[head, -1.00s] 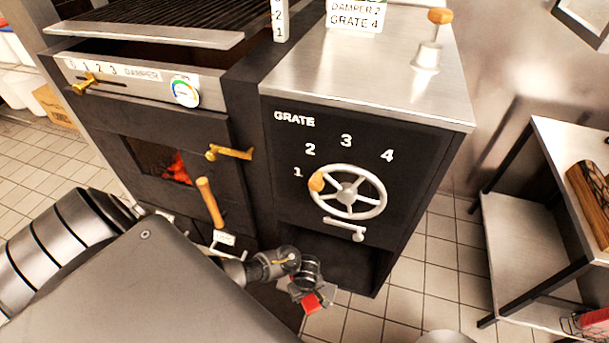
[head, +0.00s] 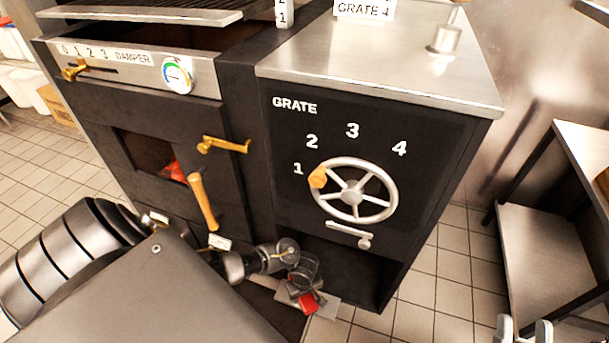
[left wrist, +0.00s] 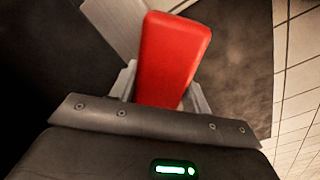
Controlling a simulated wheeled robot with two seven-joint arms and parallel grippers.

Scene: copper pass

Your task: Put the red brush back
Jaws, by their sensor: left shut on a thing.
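My left gripper (head: 303,292) is low in front of the black stove, near the opening under the grate wheel. It is shut on a red block-shaped thing, which I take for the red brush (head: 309,303). In the left wrist view the red brush (left wrist: 172,58) stands up between the two fingers. Its bristles cannot be made out. Two pale rounded tips at the bottom right edge look like my right gripper (head: 525,332); most of it is cut off by the frame.
The grate wheel (head: 355,190) and a small lever (head: 349,234) stick out above the opening. A wooden handle (head: 203,202) and a brass latch (head: 224,145) are on the left. A steel shelf stand (head: 545,262) is at right. Tiled floor (head: 440,265) lies clear between.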

